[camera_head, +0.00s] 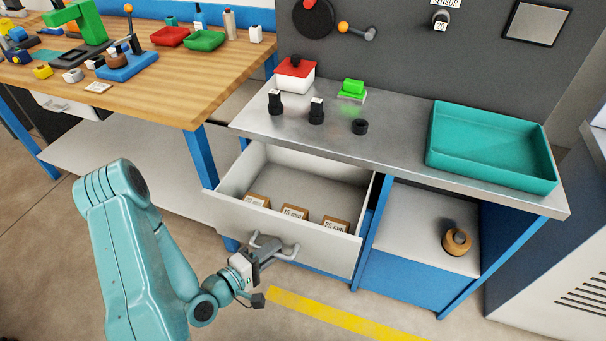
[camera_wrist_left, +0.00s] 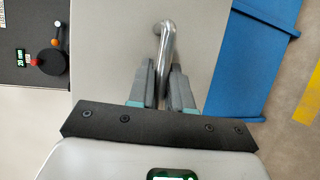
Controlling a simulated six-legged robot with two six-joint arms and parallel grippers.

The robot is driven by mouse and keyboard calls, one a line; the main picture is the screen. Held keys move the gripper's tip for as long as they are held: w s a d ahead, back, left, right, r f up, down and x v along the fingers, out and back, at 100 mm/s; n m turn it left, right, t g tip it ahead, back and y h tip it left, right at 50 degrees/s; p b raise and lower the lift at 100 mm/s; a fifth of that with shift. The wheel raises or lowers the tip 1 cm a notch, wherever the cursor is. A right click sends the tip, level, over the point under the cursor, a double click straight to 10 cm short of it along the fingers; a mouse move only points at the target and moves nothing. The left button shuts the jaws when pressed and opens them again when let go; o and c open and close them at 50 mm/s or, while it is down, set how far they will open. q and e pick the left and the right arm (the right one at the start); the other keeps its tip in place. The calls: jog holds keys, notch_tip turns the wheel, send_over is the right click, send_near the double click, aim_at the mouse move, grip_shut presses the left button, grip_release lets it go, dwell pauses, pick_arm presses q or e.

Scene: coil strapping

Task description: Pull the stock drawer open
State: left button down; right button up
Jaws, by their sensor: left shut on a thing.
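The stock drawer (camera_head: 310,236) under the steel-topped bench stands pulled out, its inside showing from above. Several small labelled boxes, one reading 15 mm (camera_head: 293,215) and one 25 mm (camera_head: 335,224), lie inside along the front. My left gripper (camera_head: 264,252) is at the drawer front, shut on the metal bar handle (camera_head: 289,251). In the left wrist view the two fingers of the left gripper (camera_wrist_left: 166,88) sit on either side of the handle (camera_wrist_left: 168,42), against the pale drawer front (camera_wrist_left: 112,50). My right gripper is not in view.
An open shelf to the right holds a brown roll (camera_head: 457,241). A wooden bench (camera_head: 150,90) stands at left. Floor in front is clear, with a yellow line (camera_head: 345,316).

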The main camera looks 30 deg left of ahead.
pick_arm(q)
jog(key=shift+s, duration=0.15)
jog(key=shift+c, duration=2.4)
grip_release()
jog(key=p+v, duration=0.3)
jog(key=v, duration=0.3)
jog(key=shift+s, duration=0.1)
